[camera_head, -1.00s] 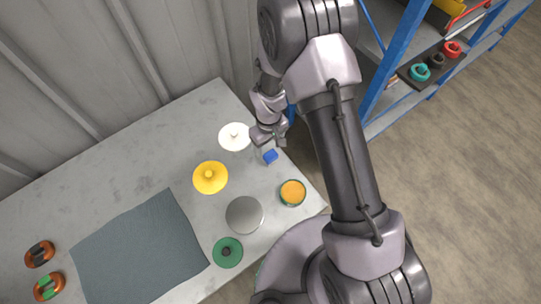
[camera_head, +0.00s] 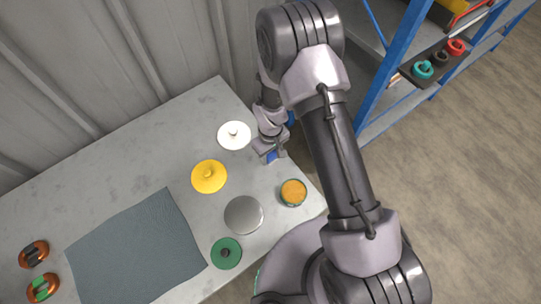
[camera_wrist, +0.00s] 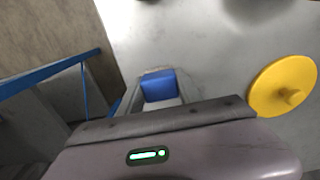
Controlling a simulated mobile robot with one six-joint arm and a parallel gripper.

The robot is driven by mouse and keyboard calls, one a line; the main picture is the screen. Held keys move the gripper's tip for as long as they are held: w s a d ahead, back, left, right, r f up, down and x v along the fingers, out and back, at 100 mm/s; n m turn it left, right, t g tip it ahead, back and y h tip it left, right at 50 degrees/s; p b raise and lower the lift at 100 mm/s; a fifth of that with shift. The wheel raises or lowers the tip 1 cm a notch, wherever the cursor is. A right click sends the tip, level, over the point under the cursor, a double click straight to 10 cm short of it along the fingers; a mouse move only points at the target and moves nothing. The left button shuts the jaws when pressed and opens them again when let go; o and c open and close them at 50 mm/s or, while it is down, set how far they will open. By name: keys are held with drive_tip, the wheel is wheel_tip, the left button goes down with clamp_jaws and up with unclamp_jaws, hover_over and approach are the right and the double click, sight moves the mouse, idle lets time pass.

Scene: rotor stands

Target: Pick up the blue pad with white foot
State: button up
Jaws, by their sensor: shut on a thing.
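The blue pad with white foot (camera_head: 273,157) is at the right side of the grey table, mostly hidden by my gripper in the head view. In the wrist view its blue top (camera_wrist: 157,87) shows between the fingers, with a paler strip below it. My gripper (camera_head: 270,152) is shut on the pad. I cannot tell whether the pad touches the table or is clear of it.
The table (camera_head: 125,150) also bears a white disc (camera_head: 234,135), a yellow disc (camera_head: 209,176), a grey disc (camera_head: 243,214), a green disc (camera_head: 226,253), an orange-topped round piece (camera_head: 293,192) and a dark mat (camera_head: 135,250). A blue-framed shelf (camera_head: 385,85) stands at the right.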

sight(271, 154)
wheel_tip(271, 154, up, 10)
drive_tip(key=p, duration=0.3)
